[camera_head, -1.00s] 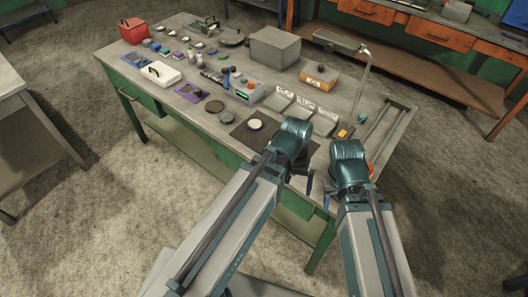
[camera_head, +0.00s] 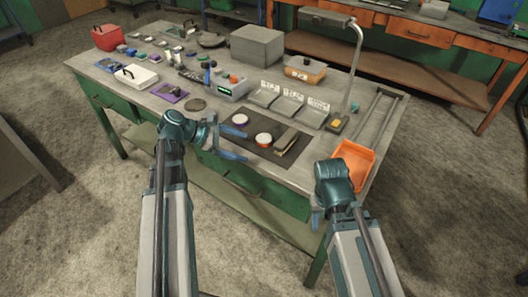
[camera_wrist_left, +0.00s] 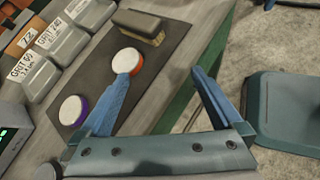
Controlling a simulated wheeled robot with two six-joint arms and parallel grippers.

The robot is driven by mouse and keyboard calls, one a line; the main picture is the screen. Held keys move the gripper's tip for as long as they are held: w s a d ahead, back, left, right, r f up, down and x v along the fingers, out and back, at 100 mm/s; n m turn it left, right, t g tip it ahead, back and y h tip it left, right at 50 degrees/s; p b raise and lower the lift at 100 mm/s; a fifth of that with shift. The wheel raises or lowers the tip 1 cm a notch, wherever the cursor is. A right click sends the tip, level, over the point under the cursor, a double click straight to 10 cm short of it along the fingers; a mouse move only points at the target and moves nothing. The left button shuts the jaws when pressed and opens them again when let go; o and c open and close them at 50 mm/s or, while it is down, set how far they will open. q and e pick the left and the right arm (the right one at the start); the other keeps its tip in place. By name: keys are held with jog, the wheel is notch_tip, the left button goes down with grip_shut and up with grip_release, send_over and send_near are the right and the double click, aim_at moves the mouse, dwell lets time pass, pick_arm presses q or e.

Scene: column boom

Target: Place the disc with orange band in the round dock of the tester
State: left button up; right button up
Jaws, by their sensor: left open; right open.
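The disc with orange band (camera_head: 263,139), white on top, lies on the dark mat (camera_head: 236,146). In the left wrist view, its orange rim (camera_wrist_left: 138,69) shows beside the left fingertip, which overlaps part of it. A purple-banded disc (camera_head: 240,119) lies behind it on the mat. The grey box with a green display (camera_head: 231,90), seemingly the tester, stands farther back; I cannot make out its round dock. My left gripper (camera_head: 241,143) is open and empty at the mat's left front; its fingertips (camera_wrist_left: 160,76) also show in the wrist view. My right gripper (camera_head: 317,220) is open, low in front of the table.
A brush-like block (camera_head: 287,140) lies on the mat, right of the orange-banded disc. Labelled grey trays (camera_head: 287,107) stand behind. An orange bin (camera_head: 353,163) sits at the right, near a lamp (camera_head: 354,65). A dark flat disc (camera_head: 195,104) lies left of the mat.

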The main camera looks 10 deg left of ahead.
pick_arm(q)
jog(key=w+a+n+t+b, duration=0.1)
jog(key=a+n+t+b, duration=0.2)
jog(key=a, duration=0.4)
jog(key=n+h+b, duration=0.1)
jog(key=n+b, duration=0.1)
send_near(263, 139)
jog(key=shift+w+d+f, duration=0.4)
jog(key=shift+w+f, duration=0.25)
jog(key=shift+w, duration=0.1)
jog(key=shift+s+b+x, duration=0.2)
jog(key=shift+b+x, duration=0.7)
jog(key=shift+x, duration=1.6)
jog(key=shift+w+d, duration=0.25)
jog(key=shift+d, duration=0.2)
grip_shut()
pick_arm(e)
notch_tip(263, 139, down, 8)
pick_arm(q)
jog(key=shift+r, duration=0.2)
pick_arm(e)
jog(key=shift+r, duration=0.1)
pick_arm(q)
notch_tip(263, 139, up, 10)
jog(key=p, duration=1)
pick_arm(e)
notch_tip(263, 139, up, 10)
